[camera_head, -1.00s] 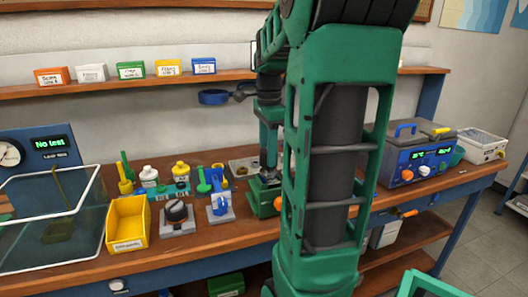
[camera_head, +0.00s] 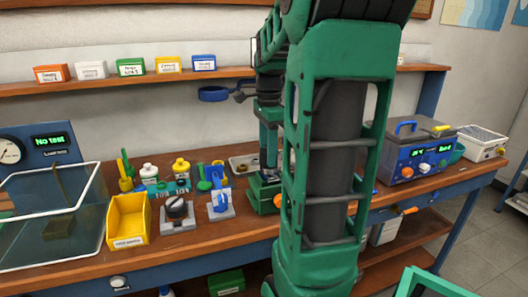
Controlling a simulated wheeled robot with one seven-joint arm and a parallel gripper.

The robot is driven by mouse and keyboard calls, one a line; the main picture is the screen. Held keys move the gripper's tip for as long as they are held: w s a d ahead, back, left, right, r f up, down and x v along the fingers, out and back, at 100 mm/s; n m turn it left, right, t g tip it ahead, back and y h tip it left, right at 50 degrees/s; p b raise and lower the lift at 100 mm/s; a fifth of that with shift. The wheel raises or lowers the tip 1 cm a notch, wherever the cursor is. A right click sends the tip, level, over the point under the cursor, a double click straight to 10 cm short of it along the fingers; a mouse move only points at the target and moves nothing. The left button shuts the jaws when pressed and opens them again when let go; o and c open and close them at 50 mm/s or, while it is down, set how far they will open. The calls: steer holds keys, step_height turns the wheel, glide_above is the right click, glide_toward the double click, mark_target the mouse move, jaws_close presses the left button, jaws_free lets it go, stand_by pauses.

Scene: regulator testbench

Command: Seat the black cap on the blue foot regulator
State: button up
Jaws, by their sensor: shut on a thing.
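My gripper (camera_head: 269,168) points down over a green vise (camera_head: 262,196) with an orange knob, at the middle of the bench. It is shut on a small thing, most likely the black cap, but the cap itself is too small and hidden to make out. Whether the cap touches anything below cannot be told. A blue foot regulator cannot be made out clearly at the vise, where my arm covers part of the view. Left of the vise, a blue fixture (camera_head: 220,199) stands on a light grey base. A black round knob (camera_head: 176,207) sits on another grey base.
A yellow bin (camera_head: 128,218), bottles (camera_head: 181,168) and green tools (camera_head: 204,184) stand left. A glass-sided tank (camera_head: 50,232) is at far left. A blue bath unit (camera_head: 415,158) stands right. My forearm hides the bench right of the vise.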

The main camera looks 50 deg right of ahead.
steer(key=shift+f, duration=0.3)
steer(key=o, duration=1.6)
steer(key=shift+o, duration=0.2)
steer(key=shift+r, duration=0.1)
steer(key=shift+r, duration=3.9)
steer(key=s+a+f+n, duration=1.3)
steer(key=a+f+n, duration=0.2)
steer(key=a+n, duration=0.1)
steer(key=shift+s+a+f+n, duration=0.2)
steer(key=shift+s+n, duration=0.2)
steer(key=shift+n, duration=0.5)
